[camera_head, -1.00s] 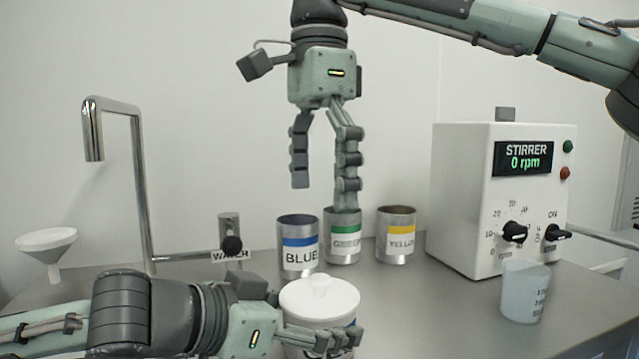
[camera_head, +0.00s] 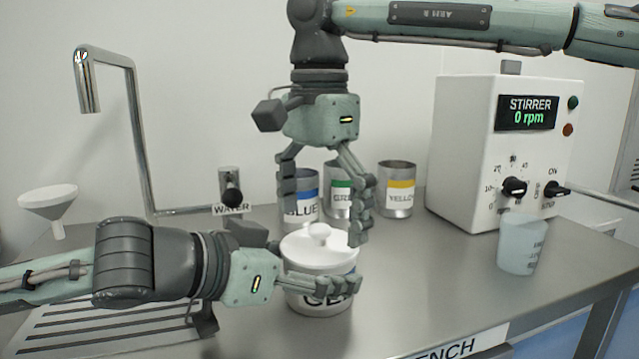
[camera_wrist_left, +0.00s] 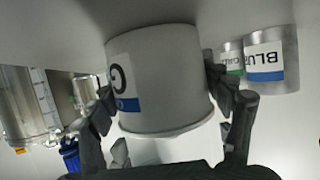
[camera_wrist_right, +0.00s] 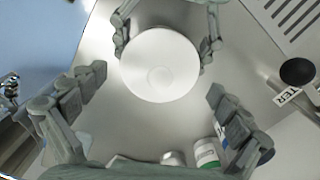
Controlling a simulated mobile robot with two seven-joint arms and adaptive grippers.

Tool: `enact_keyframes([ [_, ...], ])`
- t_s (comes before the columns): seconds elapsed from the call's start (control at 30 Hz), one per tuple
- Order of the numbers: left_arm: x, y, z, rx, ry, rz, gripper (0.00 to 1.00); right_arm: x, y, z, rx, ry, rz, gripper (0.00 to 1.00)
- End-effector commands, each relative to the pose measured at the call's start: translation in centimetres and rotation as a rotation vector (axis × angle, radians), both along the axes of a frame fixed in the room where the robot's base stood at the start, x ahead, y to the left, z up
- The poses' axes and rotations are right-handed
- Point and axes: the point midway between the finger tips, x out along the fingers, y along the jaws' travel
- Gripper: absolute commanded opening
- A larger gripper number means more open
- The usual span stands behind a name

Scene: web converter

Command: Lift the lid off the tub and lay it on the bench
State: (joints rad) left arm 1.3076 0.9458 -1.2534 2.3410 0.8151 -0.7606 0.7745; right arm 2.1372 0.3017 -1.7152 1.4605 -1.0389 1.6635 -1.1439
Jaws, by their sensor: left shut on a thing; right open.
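The tub (camera_head: 322,303) is a light container with a partly covered label, standing upright on the bench (camera_head: 420,290). Its white round lid (camera_head: 312,250) is seated on top, with a small knob (camera_head: 319,233) in the middle. My left gripper (camera_head: 318,278) is shut around the tub's body; the left wrist view shows its fingers on both sides of the tub (camera_wrist_left: 160,85). My right gripper (camera_head: 322,225) points down over the lid, open, one finger on each side of the knob. In the right wrist view the lid (camera_wrist_right: 160,60) lies beyond the open fingertips (camera_wrist_right: 158,85).
Blue (camera_head: 298,212), green (camera_head: 338,180) and yellow (camera_head: 397,190) labelled cans stand behind the tub. The stirrer box (camera_head: 500,150) and a translucent beaker (camera_head: 522,245) are at right; tap (camera_head: 135,130) and funnel (camera_head: 48,197) at left. The bench right of the tub is clear.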

Motion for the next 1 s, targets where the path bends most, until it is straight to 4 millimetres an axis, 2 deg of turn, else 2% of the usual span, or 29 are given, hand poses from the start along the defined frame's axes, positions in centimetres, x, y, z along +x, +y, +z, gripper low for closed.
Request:
enact_keyframes([
  [0.2, 0.02, 0.01, -0.02, 0.000, 0.000, 0.000, 0.27, 0.01, -0.02, -1.26, 0.001, 0.001, -0.001, 1.00],
  [0.47, 0.02, 0.01, -0.02, 0.000, 0.000, 0.000, 0.27, 0.00, -0.01, -1.33, 0.001, 0.001, -0.001, 0.99],
  [1.0, -0.04, -0.03, 0.02, -0.001, 0.000, -0.001, 0.27, 0.04, 0.00, -1.48, -0.001, 0.001, -0.001, 0.32],
])
